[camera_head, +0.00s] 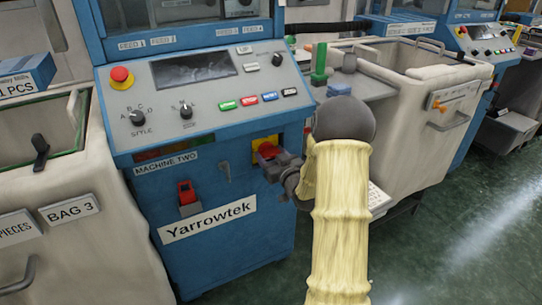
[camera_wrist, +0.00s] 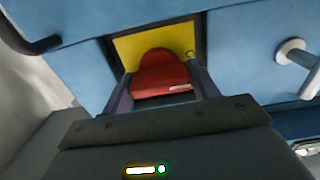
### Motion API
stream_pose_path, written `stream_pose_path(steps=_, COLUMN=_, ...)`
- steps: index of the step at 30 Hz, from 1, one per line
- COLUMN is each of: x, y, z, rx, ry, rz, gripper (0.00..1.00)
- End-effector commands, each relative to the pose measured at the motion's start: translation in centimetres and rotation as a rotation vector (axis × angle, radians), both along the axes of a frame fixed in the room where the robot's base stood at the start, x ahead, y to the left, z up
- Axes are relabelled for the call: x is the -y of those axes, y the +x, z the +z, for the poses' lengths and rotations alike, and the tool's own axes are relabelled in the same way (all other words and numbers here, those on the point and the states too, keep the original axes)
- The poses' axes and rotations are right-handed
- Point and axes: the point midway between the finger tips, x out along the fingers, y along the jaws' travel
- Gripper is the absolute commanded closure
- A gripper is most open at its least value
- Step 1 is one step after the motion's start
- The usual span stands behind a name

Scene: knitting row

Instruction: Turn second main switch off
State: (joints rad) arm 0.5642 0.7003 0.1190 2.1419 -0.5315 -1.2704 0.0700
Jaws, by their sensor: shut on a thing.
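The main switch is a red knob (camera_wrist: 160,76) on a yellow plate (camera_wrist: 184,38), set in the blue front of the machine labelled "MACHINE TWO" (camera_head: 166,164). In the head view the red knob (camera_head: 268,150) is mostly covered by my gripper (camera_head: 266,158). In the wrist view my gripper (camera_wrist: 162,92) has one finger on each side of the red knob and is shut on it. A small light mark shows at the knob's lower right. The switch's position cannot be read for certain.
A red switch (camera_head: 187,192) sits lower left above the "Yarrowtek" label (camera_head: 208,219). A red emergency button (camera_head: 121,77) and dials are on the sloped panel. A cream bin labelled "BAG 3" (camera_head: 70,209) stands left, another cream bin (camera_head: 440,85) right. Green floor (camera_head: 470,220) is clear.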

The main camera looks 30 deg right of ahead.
Motion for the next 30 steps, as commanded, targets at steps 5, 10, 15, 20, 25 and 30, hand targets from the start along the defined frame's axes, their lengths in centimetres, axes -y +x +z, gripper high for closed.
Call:
stream_pose_path(steps=5, x=0.0, y=0.0, z=-0.1, rx=-0.002, ry=-0.002, rz=0.0, gripper=0.31)
stream_pose_path(steps=10, x=0.0, y=0.0, z=0.0, rx=-0.001, ry=-0.001, rz=0.0, gripper=0.31)
stream_pose_path(steps=15, x=0.1, y=-0.7, z=0.0, rx=-0.003, ry=0.0, rz=-0.001, gripper=0.31)
stream_pose_path(steps=20, x=0.2, y=-2.8, z=0.0, rx=-0.003, ry=0.0, rz=-0.002, gripper=0.31)
stream_pose_path(steps=25, x=0.3, y=-6.1, z=0.0, rx=-0.004, ry=0.001, rz=-0.002, gripper=0.31)
stream_pose_path(steps=30, x=0.4, y=-9.5, z=0.0, rx=-0.004, ry=0.001, rz=-0.003, gripper=0.31)
